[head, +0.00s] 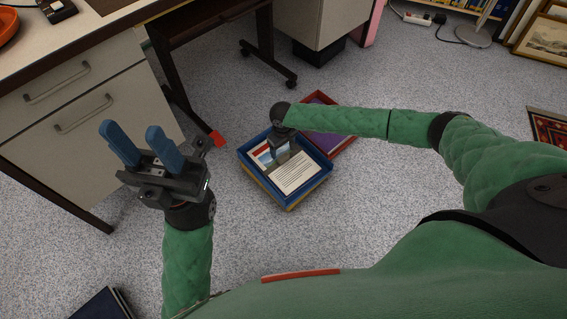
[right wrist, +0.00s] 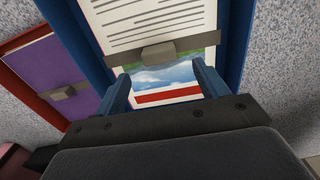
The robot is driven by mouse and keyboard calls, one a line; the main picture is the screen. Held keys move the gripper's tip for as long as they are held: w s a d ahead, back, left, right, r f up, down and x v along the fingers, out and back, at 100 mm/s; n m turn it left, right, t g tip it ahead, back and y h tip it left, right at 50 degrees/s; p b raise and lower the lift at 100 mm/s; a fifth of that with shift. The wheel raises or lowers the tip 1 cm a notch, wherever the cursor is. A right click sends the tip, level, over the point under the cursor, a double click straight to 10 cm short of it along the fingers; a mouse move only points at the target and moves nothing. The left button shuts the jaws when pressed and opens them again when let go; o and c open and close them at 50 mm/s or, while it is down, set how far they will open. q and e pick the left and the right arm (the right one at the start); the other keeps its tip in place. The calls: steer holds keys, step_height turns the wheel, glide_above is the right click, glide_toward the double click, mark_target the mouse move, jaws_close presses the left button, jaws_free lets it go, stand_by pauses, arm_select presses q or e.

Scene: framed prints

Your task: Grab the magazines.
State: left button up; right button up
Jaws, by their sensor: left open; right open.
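Magazines lie in a blue tray (head: 314,184) on the floor. My left gripper (head: 129,130) is open and empty, left of the tray, above the floor.
A red tray with a purple item (head: 344,143) adjoins the blue tray, partly behind my right arm. A desk with drawers (head: 90,125) stands at left. A dark book (head: 102,304) lies at lower left. Framed prints (head: 545,40) lean at far right.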

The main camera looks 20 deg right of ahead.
mark_target(283, 156)
step_height(283, 156, down, 5)
steer(key=shift+s+d+r+b, duration=0.1)
steer(key=shift+s+b, duration=0.05)
steer(key=shift+b, duration=1)
steer(key=shift+r, duration=0.1)
jaws_close()
